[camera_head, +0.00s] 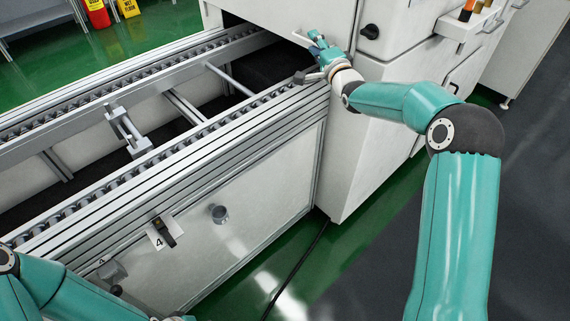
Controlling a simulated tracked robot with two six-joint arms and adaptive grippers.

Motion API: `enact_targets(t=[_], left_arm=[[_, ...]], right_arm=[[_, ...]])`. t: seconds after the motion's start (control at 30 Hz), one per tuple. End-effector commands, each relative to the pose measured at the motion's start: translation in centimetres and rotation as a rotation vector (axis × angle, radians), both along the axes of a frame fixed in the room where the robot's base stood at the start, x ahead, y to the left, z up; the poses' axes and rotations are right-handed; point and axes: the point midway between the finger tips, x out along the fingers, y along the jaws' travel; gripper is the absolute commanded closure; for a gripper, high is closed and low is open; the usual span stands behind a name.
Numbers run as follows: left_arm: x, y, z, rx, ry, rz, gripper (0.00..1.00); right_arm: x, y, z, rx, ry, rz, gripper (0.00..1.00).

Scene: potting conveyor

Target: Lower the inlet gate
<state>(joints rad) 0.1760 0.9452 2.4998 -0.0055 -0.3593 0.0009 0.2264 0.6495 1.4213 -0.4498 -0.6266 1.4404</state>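The dark inlet opening (275,67) is in the side of the white machine (385,35), where the conveyor (150,90) runs in. I cannot make out a separate gate panel there with certainty. My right gripper (309,58) is at the right edge of this opening, just above the conveyor's near rail. Its fingers look spread apart, one up and one down, with nothing visible between them. Whether it touches the machine cannot be told. My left arm shows at the bottom left; its gripper is outside the picture or cut off at the bottom edge.
A bracket (127,130) stands across the conveyor bed. A black handle (164,232) by a label "4" and a round grey knob (219,213) are on the near side panel. A black knob (370,32) is on the machine. Green floor lies open below.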

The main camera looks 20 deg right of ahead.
Motion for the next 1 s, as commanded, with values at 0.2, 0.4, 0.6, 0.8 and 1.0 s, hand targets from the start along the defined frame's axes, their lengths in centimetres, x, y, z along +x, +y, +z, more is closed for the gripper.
enact_targets(t=[0.2,0.4,0.6,0.8,1.0], left_arm=[[0.0,0.0,-0.8,0.0,0.0,0.0,0.6],[0.0,0.0,-1.4,0.0,0.0,0.0,0.6],[0.0,0.0,-1.8,0.0,0.0,0.0,0.6],[0.0,0.0,2.0,0.0,-0.001,0.0,0.6],[0.0,0.0,5.1,0.0,0.0,0.0,0.6]], right_arm=[[-4.2,-0.1,-0.6,0.0,0.004,-0.001,0.65],[-8.2,-0.1,-1.1,0.001,0.008,0.0,0.65],[-12.2,-0.1,-1.4,-0.001,0.009,-0.001,0.65],[-11.9,1.8,-0.9,0.019,0.063,0.034,0.65],[-11.5,4.7,-3.6,0.057,0.164,0.081,0.65]])
